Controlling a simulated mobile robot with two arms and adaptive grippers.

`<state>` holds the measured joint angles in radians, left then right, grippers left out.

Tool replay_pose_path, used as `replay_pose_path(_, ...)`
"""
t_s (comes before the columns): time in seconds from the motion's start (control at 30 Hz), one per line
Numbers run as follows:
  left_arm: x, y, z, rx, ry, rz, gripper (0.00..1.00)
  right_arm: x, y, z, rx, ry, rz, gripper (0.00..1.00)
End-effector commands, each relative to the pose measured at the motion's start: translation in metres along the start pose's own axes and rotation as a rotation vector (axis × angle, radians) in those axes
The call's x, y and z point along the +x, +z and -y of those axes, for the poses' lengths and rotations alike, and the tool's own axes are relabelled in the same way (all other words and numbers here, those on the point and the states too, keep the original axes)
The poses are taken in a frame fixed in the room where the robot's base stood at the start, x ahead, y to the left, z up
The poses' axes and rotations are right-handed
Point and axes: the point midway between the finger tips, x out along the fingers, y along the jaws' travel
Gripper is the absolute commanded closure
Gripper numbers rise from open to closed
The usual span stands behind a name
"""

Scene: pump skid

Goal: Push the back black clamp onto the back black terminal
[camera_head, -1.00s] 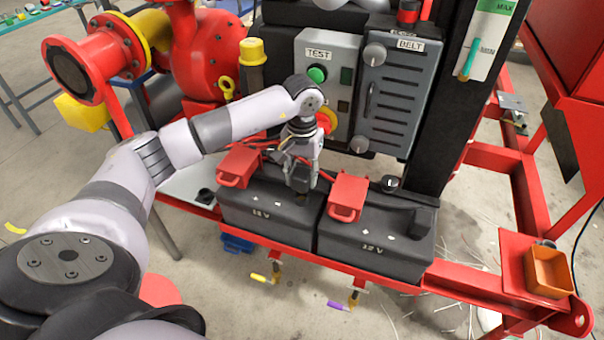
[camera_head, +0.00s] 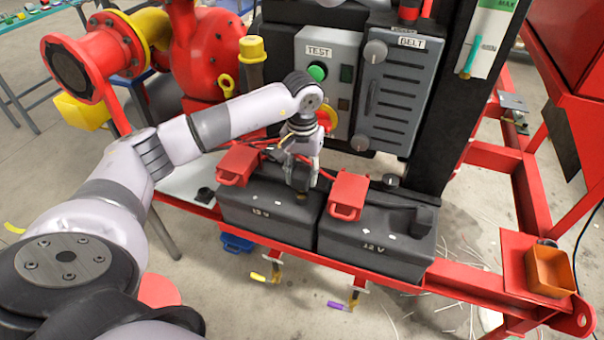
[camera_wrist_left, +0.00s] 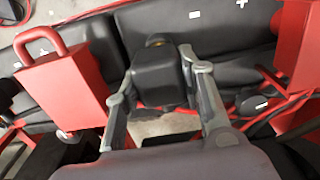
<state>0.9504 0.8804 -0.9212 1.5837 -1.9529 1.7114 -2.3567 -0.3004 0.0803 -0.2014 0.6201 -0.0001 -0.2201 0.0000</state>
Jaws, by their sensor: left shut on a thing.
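My left gripper (camera_head: 301,178) is over the inner back part of the left battery (camera_head: 262,207). In the left wrist view its two fingers (camera_wrist_left: 158,95) are closed on the sides of a blocky black clamp (camera_wrist_left: 158,74). A small brass terminal post (camera_wrist_left: 155,41) shows just past the clamp's far edge. The clamp looks low over the battery top; I cannot tell whether it touches a terminal. In the head view the fingers largely hide the clamp. My right gripper is not in view.
Red clamps stand on either side of my gripper, one left (camera_head: 237,164) and one right (camera_head: 347,194). The right battery (camera_head: 372,242) carries a black block. Red cables run behind. The grey control panel (camera_head: 328,75) stands close behind the batteries.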

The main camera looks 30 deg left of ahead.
Motion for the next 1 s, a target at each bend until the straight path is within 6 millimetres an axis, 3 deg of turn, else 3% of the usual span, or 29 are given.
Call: replay_pose_path(1.0,0.014,0.0,0.0,0.0,0.0,0.0,1.0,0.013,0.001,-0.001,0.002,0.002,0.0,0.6)
